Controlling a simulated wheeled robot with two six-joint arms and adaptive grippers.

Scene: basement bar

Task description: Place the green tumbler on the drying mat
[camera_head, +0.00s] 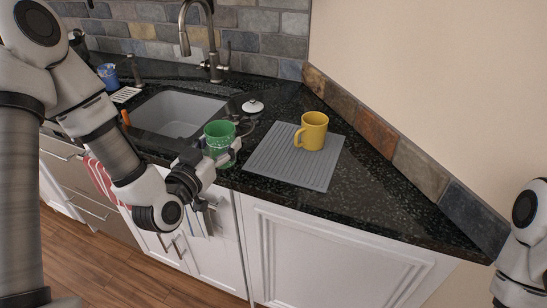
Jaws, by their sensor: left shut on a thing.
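The green tumbler (219,134) is upright at the counter's front edge, between the sink and the drying mat. My left gripper (222,155) is shut on it, with fingers around its lower part. I cannot tell whether its base touches the counter. The grey ribbed drying mat (290,174) lies flat on the black counter, just right of the tumbler and apart from it. A yellow mug (312,131) stands upright on the mat's back right part, its handle to the left. My right gripper is out of view; only part of my right arm shows at the right edge.
The sink (180,114) and a tall faucet (209,45) are behind and left of the tumbler. A white-topped item (252,106) lies behind it. A blue cup (108,76) stands at far left. The mat's front and left parts are bare. A tiled backsplash (376,130) runs along the right wall.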

